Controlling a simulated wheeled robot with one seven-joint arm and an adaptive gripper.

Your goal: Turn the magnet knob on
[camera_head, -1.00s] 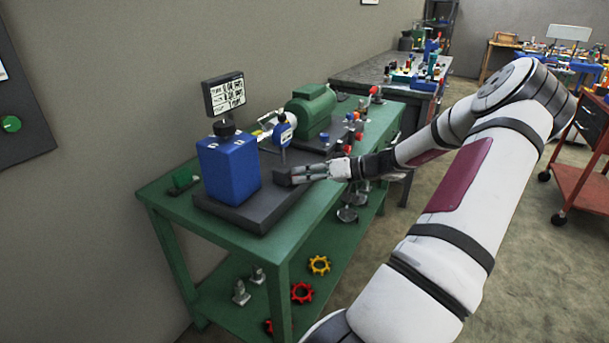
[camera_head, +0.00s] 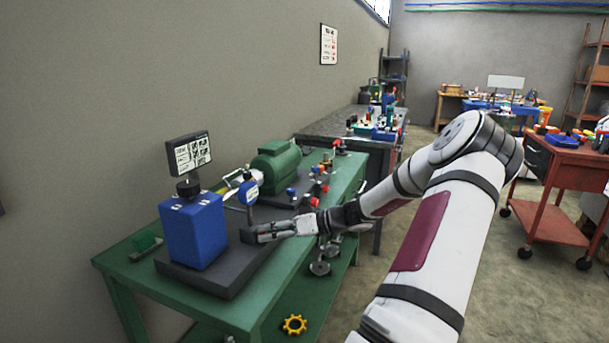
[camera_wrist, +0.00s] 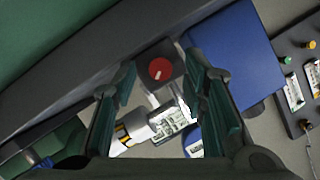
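The knob (camera_wrist: 160,69) is a round red dial with a white mark, on the face of a small dark block (camera_wrist: 150,88). In the wrist view it lies between the two fingers of my gripper (camera_wrist: 162,80), which are spread apart with nothing held. I cannot tell whether the fingertips touch the block. In the head view my gripper (camera_head: 262,233) is at the right end of the dark block (camera_head: 247,235), on the dark base (camera_head: 220,278) beside the blue box (camera_head: 194,230). The knob is hidden there.
A small display (camera_head: 188,153) stands above the blue box. A green motor (camera_head: 276,162) and several coloured knobs sit farther back on the green table (camera_head: 125,262). A grey workbench (camera_head: 345,125) stands behind. A red cart (camera_head: 560,180) is at right, with open floor between.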

